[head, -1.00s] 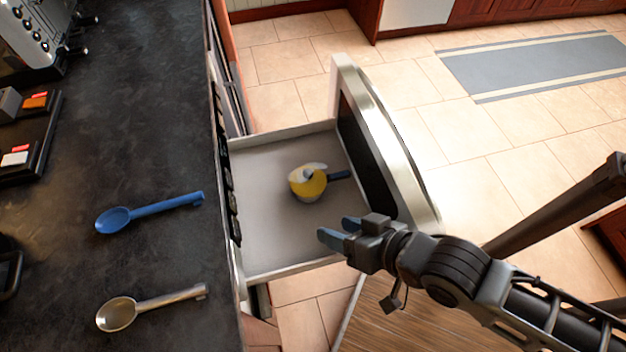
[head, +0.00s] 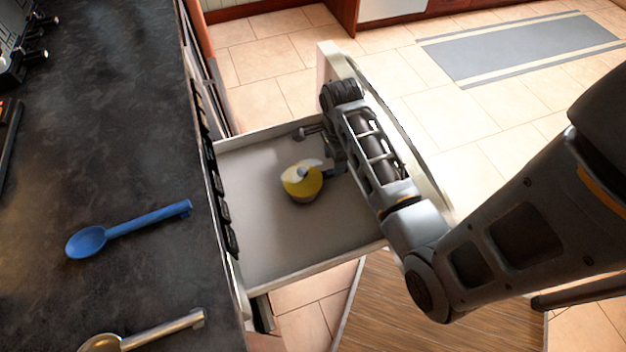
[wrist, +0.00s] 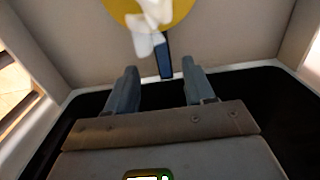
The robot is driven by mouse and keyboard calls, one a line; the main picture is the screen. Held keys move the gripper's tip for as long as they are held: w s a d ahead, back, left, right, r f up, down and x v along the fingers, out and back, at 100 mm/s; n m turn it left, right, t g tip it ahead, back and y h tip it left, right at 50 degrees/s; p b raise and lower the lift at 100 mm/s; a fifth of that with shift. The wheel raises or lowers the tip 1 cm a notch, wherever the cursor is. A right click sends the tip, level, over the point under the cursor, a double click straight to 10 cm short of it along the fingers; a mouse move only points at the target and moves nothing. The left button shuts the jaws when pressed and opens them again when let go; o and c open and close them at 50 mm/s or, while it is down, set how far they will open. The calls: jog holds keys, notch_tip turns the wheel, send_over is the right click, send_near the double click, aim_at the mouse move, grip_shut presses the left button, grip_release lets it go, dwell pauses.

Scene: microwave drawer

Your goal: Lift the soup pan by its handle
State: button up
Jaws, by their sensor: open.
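The soup pan (head: 301,186) is small and yellow, with white contents on top, and sits inside the open microwave drawer (head: 262,252). Its short dark blue handle points right toward the drawer front, and my arm partly covers it in the head view. In the wrist view the pan (wrist: 179,12) is at the top, cut by the edge, and its blue handle (wrist: 164,58) points down toward the space between my fingertips. My gripper (wrist: 160,78) is open, with a finger on each side of the handle's line. The handle's end appears just beyond the fingertips; contact cannot be told.
The drawer's raised front panel (head: 326,66) stands close beside my arm. A dark counter (head: 100,160) on the left holds a blue spoon (head: 130,228) and a metal spoon (head: 150,333). The drawer floor left of the pan is clear.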

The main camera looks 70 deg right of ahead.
jog(key=f, duration=0.7)
jog(key=shift+d+f, duration=0.2)
jog(key=shift+d, duration=0.05)
jog(key=shift+c, duration=0.3)
grip_shut()
